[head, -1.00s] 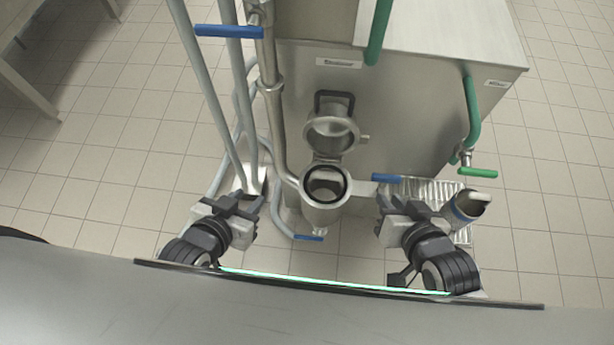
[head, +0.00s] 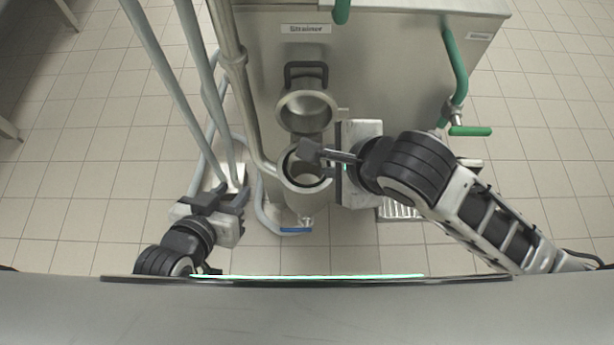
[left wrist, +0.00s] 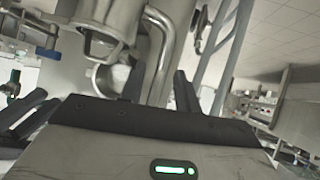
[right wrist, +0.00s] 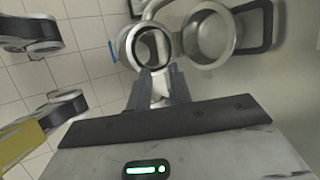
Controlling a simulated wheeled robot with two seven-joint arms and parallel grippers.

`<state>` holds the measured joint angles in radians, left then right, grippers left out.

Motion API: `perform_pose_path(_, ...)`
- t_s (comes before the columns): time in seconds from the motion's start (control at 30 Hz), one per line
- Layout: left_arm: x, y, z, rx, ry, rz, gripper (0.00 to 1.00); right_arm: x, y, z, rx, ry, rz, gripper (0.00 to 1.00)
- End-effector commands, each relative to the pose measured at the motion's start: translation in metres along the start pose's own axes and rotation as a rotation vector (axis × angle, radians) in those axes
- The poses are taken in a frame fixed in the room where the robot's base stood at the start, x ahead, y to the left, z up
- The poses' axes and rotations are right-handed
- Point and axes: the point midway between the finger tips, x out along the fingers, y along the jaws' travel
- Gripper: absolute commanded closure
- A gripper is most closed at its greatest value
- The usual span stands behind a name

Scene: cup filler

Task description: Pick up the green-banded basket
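No green band shows in any view. The open strainer housing (head: 303,203) stands at the front of the machine. A dark-rimmed round part (head: 307,180) sits in its mouth; I cannot tell if it is the basket. It also shows in the right wrist view (right wrist: 151,47). My right gripper (head: 320,160) is over the housing mouth and partly covers it. Its fingers (right wrist: 157,75) are apart, with nothing clearly between them. My left gripper (head: 233,190) is open and empty, left of the housing and low beside the pipes; its fingers also show in the left wrist view (left wrist: 157,78).
The strainer's round lid (head: 306,108) is swung up behind the mouth. Grey pipes (head: 205,85) run down on the left. A blue handle (head: 296,230) is below the housing. A green handle (head: 470,131) and ribbed tray (head: 398,210) are at right.

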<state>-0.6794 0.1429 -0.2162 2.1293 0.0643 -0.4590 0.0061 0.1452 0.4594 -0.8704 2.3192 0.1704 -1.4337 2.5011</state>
Motion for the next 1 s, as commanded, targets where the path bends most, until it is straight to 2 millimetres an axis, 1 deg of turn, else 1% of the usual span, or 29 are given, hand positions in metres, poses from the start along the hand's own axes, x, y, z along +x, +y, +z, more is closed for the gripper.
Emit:
perform_pose_path(0.03, 0.002, 0.000, 0.002, -0.002, 0.004, 0.002, 0.67, 0.014, 0.001, -0.001, -0.001, 0.003, 0.000, 0.79)
perform_pose_path(0.1, 0.003, 0.000, 0.002, -0.006, 0.008, 0.005, 0.67, 0.030, 0.001, -0.001, -0.001, 0.002, 0.000, 0.79)
perform_pose_path(0.2, 0.005, 0.001, 0.004, -0.013, 0.011, 0.008, 0.67, 0.050, 0.000, -0.001, -0.002, 0.001, -0.001, 0.79)
perform_pose_path(0.3, 0.005, 0.001, 0.005, -0.018, 0.013, 0.011, 0.67, 0.065, 0.000, -0.001, -0.001, 0.000, -0.001, 0.79)
perform_pose_path(0.57, 0.004, 0.002, 0.003, -0.025, 0.021, 0.013, 0.67, 0.084, -0.001, -0.001, -0.002, 0.000, -0.003, 0.79)
perform_pose_path(0.73, 0.007, 0.002, 0.008, -0.033, 0.021, 0.014, 0.67, 0.110, -0.002, -0.007, -0.004, 0.002, -0.003, 0.79)
perform_pose_path(0.8, 0.007, 0.002, 0.009, -0.036, 0.021, 0.015, 0.67, 0.119, -0.001, -0.005, -0.002, -0.001, -0.002, 0.79)
perform_pose_path(0.9, 0.007, 0.003, 0.010, -0.040, 0.022, 0.017, 0.67, 0.127, -0.001, -0.005, -0.002, -0.001, -0.002, 0.79)
perform_pose_path(1.0, 0.006, 0.003, 0.010, -0.042, 0.021, 0.017, 0.67, 0.129, -0.002, -0.005, -0.001, -0.002, -0.002, 0.79)
